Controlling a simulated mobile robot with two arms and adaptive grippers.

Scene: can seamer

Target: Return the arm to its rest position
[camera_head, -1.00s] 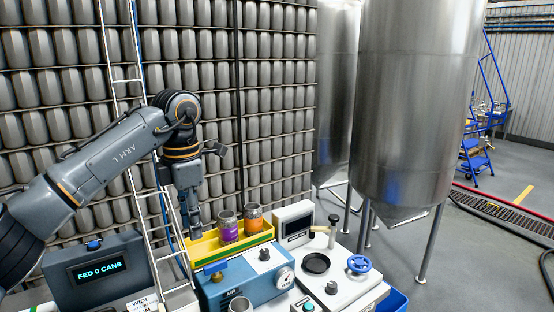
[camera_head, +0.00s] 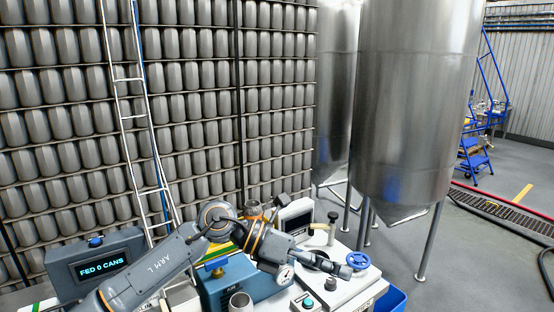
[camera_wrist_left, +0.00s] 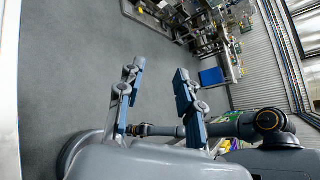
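My left arm, marked ARM L, comes in from the lower left in the head view and bends over the machine bench. My left gripper (camera_head: 345,270) points right, above the white seamer unit near the blue handwheel (camera_head: 357,261). In the left wrist view its two fingers (camera_wrist_left: 160,98) stand apart with nothing between them. Another of my arms crosses behind the fingers there; its end is small and partly hidden, so its gripper's state is unclear. The yellow tray (camera_head: 222,247) is largely hidden behind my left arm. One can (camera_head: 253,209) shows above the arm.
A blue machine (camera_head: 226,290) with a gauge stands beside the seamer unit (camera_head: 345,290). A display box (camera_head: 98,267) reads FED 0 CANS. A ladder (camera_head: 138,130) leans on the can racks behind. Steel tanks (camera_head: 410,100) stand behind the bench. Grey floor (camera_head: 460,260) at right is open.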

